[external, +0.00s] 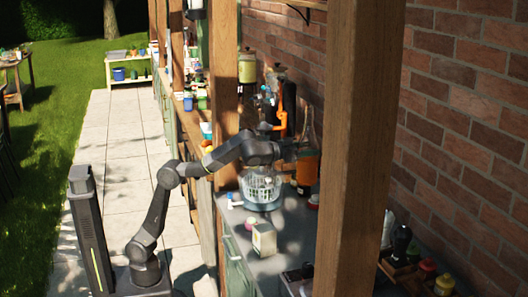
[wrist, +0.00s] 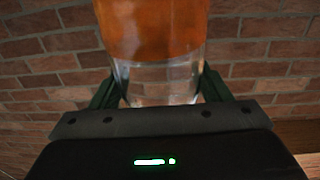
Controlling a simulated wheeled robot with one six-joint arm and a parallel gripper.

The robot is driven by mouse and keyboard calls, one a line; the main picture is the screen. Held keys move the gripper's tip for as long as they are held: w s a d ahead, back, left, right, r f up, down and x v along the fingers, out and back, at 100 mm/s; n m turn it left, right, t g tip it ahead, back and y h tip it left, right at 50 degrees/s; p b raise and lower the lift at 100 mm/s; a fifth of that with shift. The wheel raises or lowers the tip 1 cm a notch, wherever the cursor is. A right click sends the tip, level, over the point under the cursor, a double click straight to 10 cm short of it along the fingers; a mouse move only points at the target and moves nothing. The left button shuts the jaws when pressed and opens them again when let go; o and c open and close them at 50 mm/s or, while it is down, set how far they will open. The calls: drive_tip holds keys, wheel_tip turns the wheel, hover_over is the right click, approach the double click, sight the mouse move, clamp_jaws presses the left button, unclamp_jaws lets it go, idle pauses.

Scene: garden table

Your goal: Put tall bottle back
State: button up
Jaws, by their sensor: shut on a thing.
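The tall bottle (external: 307,168) has a clear, narrow upper part and orange contents below. In the external view it is upright at the brick wall side of the counter (external: 287,246). My gripper (external: 293,150) reaches across the counter to it, and its fingertips are partly hidden there. In the wrist view, the dark green fingers of my gripper (wrist: 160,90) are shut on the clear part of the bottle (wrist: 152,30), one on each side. I cannot tell whether the bottle's base touches the counter.
A glass bowl with a white basket (external: 261,190) stands below my forearm. A small carton (external: 264,240) is nearer on the counter. A wooden post (external: 345,150) rises close to the bottle's right. Small jars (external: 428,268) stand at the lower right.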

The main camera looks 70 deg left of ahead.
drive_tip(key=s+d+f+m+g+h+p, duration=0.3)
drive_tip(key=s+d+m+h+p, duration=0.6)
drive_tip(key=p, duration=1.3)
drive_tip(key=s+a+r+n+h+p, duration=0.1)
drive_tip(key=s+a+r+p, duration=0.15)
drive_tip(key=s+p, duration=0.7)
drive_tip(key=s+a+r+n+p, duration=0.1)
drive_tip(key=s+r+p, duration=0.4)
drive_tip(key=p, duration=0.7)
drive_tip(key=w+d+f+n+t+y+b, duration=0.1)
drive_tip(key=w+d+f+n+y+b, duration=0.15)
drive_tip(key=w+f+b, duration=0.35)
drive_tip(key=w+d+f+n+t+y+b, duration=0.1)
drive_tip(key=w+f+n+y+b, duration=0.1)
drive_tip(key=w+f+y+b, duration=0.4)
wheel_tip(320, 180, down, 8)
drive_tip(key=w+h+b, duration=0.1)
drive_tip(key=h, duration=0.1)
drive_tip(key=shift+w+r+b, duration=0.2)
drive_tip(key=shift+b, duration=0.2)
drive_tip(key=shift+d+h, duration=0.1)
drive_tip(key=shift+h, duration=0.15)
